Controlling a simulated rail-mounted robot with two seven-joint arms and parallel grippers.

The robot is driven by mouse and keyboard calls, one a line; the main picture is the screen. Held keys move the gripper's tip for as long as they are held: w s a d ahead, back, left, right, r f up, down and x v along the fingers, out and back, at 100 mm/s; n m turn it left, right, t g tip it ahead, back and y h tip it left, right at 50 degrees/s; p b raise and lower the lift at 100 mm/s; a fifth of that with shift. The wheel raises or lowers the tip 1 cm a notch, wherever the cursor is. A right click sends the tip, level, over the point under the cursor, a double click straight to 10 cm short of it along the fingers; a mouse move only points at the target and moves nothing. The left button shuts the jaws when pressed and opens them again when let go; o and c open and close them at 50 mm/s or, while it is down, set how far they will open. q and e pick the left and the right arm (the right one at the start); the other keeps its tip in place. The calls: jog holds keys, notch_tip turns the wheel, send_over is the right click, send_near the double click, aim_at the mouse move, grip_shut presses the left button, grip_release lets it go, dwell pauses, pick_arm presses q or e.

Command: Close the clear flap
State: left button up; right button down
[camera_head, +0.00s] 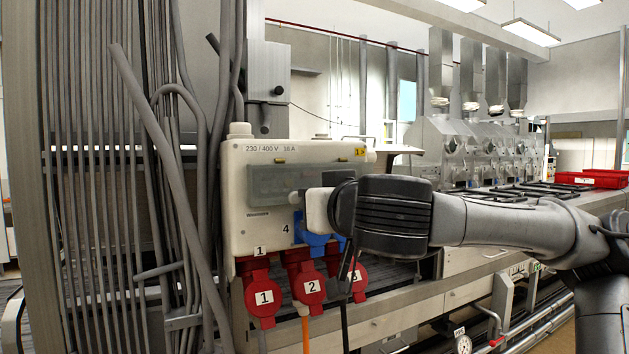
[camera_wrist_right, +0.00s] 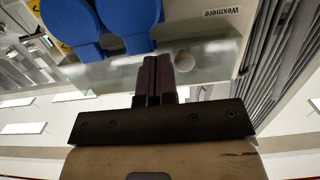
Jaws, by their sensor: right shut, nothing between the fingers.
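The clear flap (camera_head: 275,186) is a grey see-through panel on the front of the cream socket box (camera_head: 236,190). It looks nearly flat against the box face; whether it is fully shut I cannot tell. My right gripper (camera_head: 308,204) is in front of the flap's lower right part, its wrist hiding the box's right side. In the right wrist view, the shut, empty fingers (camera_wrist_right: 160,80) point at the see-through flap (camera_wrist_right: 105,76). They overlap its image, but contact is unclear. My left gripper is in neither view.
Red sockets (camera_head: 262,297) and a blue socket (camera_head: 316,240) hang below the flap; blue covers (camera_wrist_right: 125,20) show in the right wrist view. Grey pipes (camera_head: 165,160) stand left of the box. A long bench (camera_head: 490,230) runs behind my right arm.

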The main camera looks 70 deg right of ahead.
jog(key=f+v, duration=0.1)
jog(key=v, duration=1)
jog(key=shift+s+a, duration=0.25)
jog(key=shift+s, duration=0.1)
